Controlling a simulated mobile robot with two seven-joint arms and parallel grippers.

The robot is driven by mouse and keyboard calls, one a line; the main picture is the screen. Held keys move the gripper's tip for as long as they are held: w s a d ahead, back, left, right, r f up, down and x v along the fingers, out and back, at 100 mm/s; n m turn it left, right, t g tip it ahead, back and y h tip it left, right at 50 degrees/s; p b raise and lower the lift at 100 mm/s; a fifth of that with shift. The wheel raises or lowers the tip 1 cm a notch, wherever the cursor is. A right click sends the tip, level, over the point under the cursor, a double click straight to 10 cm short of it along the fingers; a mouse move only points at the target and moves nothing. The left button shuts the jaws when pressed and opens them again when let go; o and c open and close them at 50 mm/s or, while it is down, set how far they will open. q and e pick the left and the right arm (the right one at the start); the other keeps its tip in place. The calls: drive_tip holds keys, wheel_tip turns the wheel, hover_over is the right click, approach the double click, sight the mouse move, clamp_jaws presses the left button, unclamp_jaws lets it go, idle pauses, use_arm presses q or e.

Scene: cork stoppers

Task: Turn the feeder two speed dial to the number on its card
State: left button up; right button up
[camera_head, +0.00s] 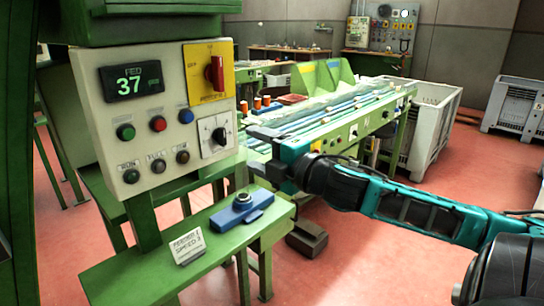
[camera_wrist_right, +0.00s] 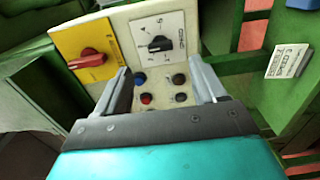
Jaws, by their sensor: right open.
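The speed dial (camera_head: 217,135) is a black knob on a white square plate at the right edge of the cream control panel. It also shows in the right wrist view (camera_wrist_right: 160,44), beyond my fingertips. My right gripper (camera_head: 257,152) is just right of the panel, apart from the dial. In the right wrist view its two fingers (camera_wrist_right: 160,68) are spread with nothing between them. The white card (camera_head: 187,247) leans on the green shelf below; it reads "FEEDER" and "SPEED", with small digits I cannot read surely. My left gripper is not in view.
A red rotary switch (camera_head: 214,73) on a yellow plate sits above the dial. Coloured buttons (camera_head: 158,124) and a display (camera_head: 131,81) showing 37 are to the left. A blue device (camera_head: 242,207) rests on the green shelf (camera_head: 135,283). A conveyor (camera_head: 345,128) stands behind my right arm.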

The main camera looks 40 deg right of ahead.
drive_tip(key=shift+s+d+p, duration=0.15)
drive_tip(key=shift+s+p, duration=0.15)
drive_tip(key=shift+s, duration=1.45)
drive_tip(key=s+a+f+m+g+h, duration=0.1)
drive_tip(key=s+f+m+g, duration=0.3)
drive_tip(key=f, duration=0.8)
drive_tip(key=s+a+f+m, duration=0.15)
drive_tip(key=f+m, duration=0.45)
drive_tip(key=f, duration=0.6)
drive_tip(key=s+a+f+m+g+y, duration=0.1)
drive_tip(key=s+a+f+m, duration=0.2)
drive_tip(key=a+f, duration=0.3)
drive_tip(key=s+a+f+m+g+y, duration=0.1)
drive_tip(key=s+a+f+m+g, duration=0.1)
drive_tip(key=a+f, duration=0.4)
drive_tip(key=s+a+m, duration=0.1)
drive_tip(key=s+a, duration=0.1)
drive_tip(key=a, duration=0.2)
drive_tip(key=shift+s+a+f, duration=0.15)
drive_tip(key=shift+a+f, duration=0.05)
drive_tip(key=shift+f, duration=0.15)
